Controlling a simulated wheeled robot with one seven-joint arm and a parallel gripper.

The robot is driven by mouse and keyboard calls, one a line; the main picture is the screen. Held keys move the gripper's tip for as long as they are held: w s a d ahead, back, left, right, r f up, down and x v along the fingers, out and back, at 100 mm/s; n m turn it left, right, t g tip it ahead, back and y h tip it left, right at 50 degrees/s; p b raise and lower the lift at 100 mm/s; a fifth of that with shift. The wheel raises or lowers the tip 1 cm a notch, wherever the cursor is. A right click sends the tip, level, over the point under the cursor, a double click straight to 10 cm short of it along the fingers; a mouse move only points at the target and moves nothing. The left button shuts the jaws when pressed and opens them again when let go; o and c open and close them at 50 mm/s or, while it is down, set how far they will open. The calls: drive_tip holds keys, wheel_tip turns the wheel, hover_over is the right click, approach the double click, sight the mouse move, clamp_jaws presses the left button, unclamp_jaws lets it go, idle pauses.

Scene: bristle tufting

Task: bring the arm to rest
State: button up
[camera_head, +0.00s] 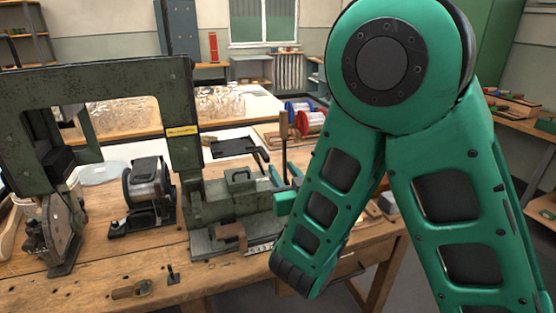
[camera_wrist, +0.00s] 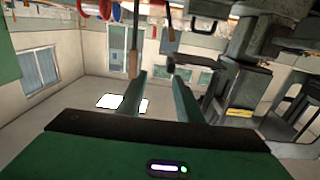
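My green arm fills the right half of the head view, bent at a large round joint. My gripper (camera_wrist: 160,78) shows in the wrist view with two green fingers apart and a clear gap between them. Nothing is held between them. In the head view its green fingers (camera_head: 281,187) show at the left of the forearm, beside the grey-green machine; the rest is hidden by my arm. The wrist picture appears upside down, with windows and bright patches beyond the fingers.
A wooden bench (camera_head: 110,256) carries a tall grey-green machine frame (camera_head: 183,120), a dark motor-like unit (camera_head: 147,190) and a machine base (camera_head: 235,200). An upright wooden-handled tool (camera_head: 284,130) stands close to my fingers. Red and blue spools (camera_head: 308,121) lie behind.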

drive_tip(key=w+d+r+m+g+h, duration=0.1)
drive_tip(key=d+m+h, duration=0.25)
drive_tip(key=d, duration=0.65)
drive_tip(key=w+d+m+h, duration=0.2)
drive_tip(key=d+h, duration=0.3)
drive_tip(key=d, duration=0.4)
drive_tip(key=s+d+f+m+g+h, duration=0.25)
drive_tip(key=s+d+g, duration=0.3)
drive_tip(key=d, duration=0.65)
drive_tip(key=s+d+f+m+g+h, duration=0.2)
drive_tip(key=s+d+f+m+g, duration=0.15)
drive_tip(key=s+d, duration=0.55)
drive_tip(key=s+d+f+g+y, duration=0.25)
drive_tip(key=s+g+y, duration=0.2)
drive_tip(key=s, duration=0.95)
drive_tip(key=s+a+r+n+g+y, duration=0.1)
drive_tip(key=s+a, duration=0.1)
drive_tip(key=s, duration=0.3)
drive_tip(key=s+a+r+g+y, duration=0.1)
drive_tip(key=s+a+y, duration=0.1)
drive_tip(key=s, duration=0.3)
drive_tip(key=shift+s+a+r+n+g, duration=0.15)
drive_tip(key=shift+a+r+n+g, duration=0.1)
drive_tip(key=shift+n+g, duration=0.1)
drive_tip(key=shift+y, duration=0.25)
